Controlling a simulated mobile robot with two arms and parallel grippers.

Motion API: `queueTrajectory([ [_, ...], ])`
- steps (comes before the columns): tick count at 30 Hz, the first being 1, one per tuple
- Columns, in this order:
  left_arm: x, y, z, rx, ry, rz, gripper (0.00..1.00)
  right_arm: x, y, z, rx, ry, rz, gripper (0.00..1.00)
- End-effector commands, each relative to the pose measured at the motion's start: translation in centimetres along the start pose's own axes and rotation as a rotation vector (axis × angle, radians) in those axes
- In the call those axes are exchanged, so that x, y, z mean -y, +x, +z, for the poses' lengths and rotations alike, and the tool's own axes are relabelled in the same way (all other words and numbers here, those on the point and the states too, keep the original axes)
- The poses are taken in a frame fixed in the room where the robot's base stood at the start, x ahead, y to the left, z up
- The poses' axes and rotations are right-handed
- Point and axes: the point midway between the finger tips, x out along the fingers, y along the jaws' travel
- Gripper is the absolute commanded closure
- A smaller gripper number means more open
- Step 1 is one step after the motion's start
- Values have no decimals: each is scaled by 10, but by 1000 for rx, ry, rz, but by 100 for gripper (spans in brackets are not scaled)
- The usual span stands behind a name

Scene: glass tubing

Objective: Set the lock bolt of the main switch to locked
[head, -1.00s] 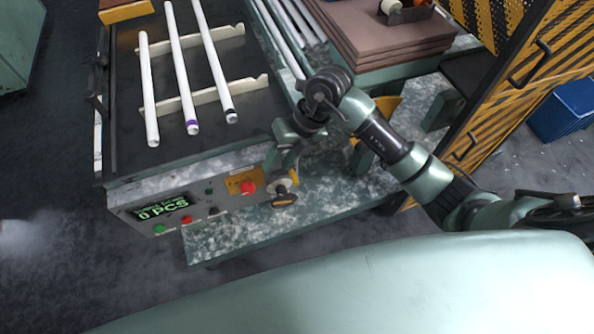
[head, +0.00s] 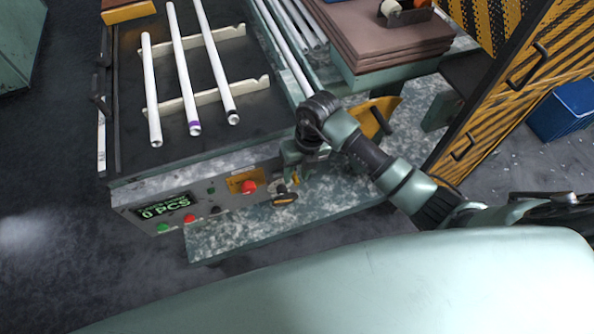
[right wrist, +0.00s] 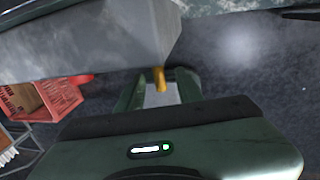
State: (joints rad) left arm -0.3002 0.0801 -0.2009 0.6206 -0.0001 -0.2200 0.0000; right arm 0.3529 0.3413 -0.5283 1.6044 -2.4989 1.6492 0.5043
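The main switch shows in the head view as a dark rotary handle (head: 285,198) at the right end of the control panel. A small yellow piece (head: 295,180), seemingly the lock bolt, is just above it, beside my right gripper (head: 289,164). In the right wrist view a yellow peg (right wrist: 160,79) sticks out below the grey panel edge, near the tips of my right gripper (right wrist: 162,84). The fingers are apart, with gaps beside the peg. Whether the bolt is locked I cannot tell. My left gripper is not in view.
The control panel has a red button (head: 249,187) on a yellow plate, a counter display (head: 165,206) and small buttons. White tubes (head: 184,72) lie on the rack above. A speckled bench shelf (head: 235,226) runs below. A red crate (right wrist: 60,96) is at left in the wrist view.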

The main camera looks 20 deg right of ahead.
Motion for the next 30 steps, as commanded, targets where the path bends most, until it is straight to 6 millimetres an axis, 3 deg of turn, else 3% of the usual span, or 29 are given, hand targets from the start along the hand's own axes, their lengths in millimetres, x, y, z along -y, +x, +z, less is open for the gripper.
queueTrajectory([
  [3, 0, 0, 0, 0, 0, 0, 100, 0, 0, 0, 0, 0, 0, 64],
  [7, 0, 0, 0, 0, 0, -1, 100, 0, 0, 0, 0, 0, 1, 98],
  [8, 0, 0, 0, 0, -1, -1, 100, 0, 0, 0, 0, 0, 0, 100],
  [30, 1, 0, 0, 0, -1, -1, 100, 0, -1, 0, 1, 0, 0, 100],
])
